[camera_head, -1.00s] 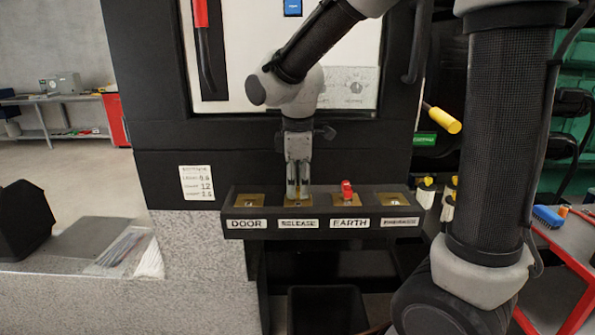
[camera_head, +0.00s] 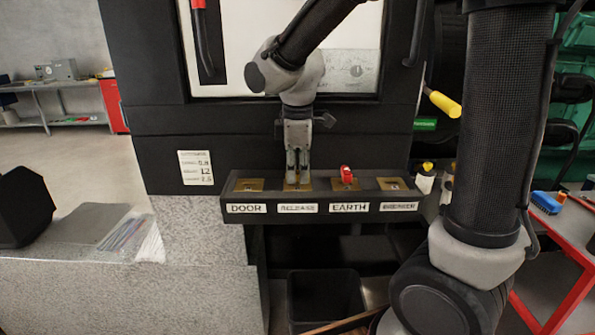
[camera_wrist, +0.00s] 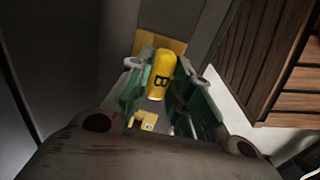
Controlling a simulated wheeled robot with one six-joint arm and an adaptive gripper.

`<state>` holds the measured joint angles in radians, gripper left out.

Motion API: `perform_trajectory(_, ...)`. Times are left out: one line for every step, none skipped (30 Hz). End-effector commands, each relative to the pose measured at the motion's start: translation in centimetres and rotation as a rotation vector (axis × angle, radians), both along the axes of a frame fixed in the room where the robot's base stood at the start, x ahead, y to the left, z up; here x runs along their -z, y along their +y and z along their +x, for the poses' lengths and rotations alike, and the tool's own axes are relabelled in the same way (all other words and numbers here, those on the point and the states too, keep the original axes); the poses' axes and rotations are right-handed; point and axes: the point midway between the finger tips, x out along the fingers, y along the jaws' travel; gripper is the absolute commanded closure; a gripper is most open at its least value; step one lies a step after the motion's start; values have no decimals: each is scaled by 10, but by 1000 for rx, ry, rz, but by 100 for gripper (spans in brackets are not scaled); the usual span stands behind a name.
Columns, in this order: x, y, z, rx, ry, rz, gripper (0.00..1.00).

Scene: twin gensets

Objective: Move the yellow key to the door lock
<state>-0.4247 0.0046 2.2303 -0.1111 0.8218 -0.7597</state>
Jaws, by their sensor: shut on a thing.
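My gripper (camera_head: 298,176) points down at the brass plate of the RELEASE lock (camera_head: 291,188) on the black key shelf. In the wrist view its green-lined fingers are closed around the yellow key (camera_wrist: 161,77), a rounded yellow head marked with a black "B". The fingers hide the key in the head view, so I cannot tell how deep it sits in the RELEASE lock. The DOOR lock (camera_head: 249,185) is a brass plate with an empty keyhole, just left of my gripper.
A red key (camera_head: 346,174) stands in the EARTH lock, close to the right of my gripper. Another brass plate (camera_head: 392,184) is at the shelf's right end. The cabinet front (camera_head: 160,120) rises behind. A dark bin (camera_head: 325,295) stands below the shelf.

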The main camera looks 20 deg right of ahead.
Motion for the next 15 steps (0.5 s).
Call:
perform_trajectory(-4,0,0,0,0,1,100)
perform_trajectory(-6,0,0,0,0,1,100)
perform_trajectory(-8,0,0,0,-1,1,100)
perform_trajectory(-10,0,0,0,-2,2,100)
perform_trajectory(-12,0,0,0,-3,1,100)
perform_trajectory(-15,0,0,0,-3,1,100)
perform_trajectory(-17,0,0,0,-4,2,100)
perform_trajectory(-19,1,0,0,-5,2,100)
perform_trajectory(-21,1,1,0,-6,2,100)
perform_trajectory(-23,1,1,0,-6,2,100)
perform_trajectory(-24,1,1,0,-6,2,100)
perform_trajectory(-26,0,1,0,-5,2,100)
perform_trajectory(-28,0,1,0,-5,2,100)
perform_trajectory(-29,0,1,0,-5,2,100)
perform_trajectory(-31,0,1,0,-5,2,100)
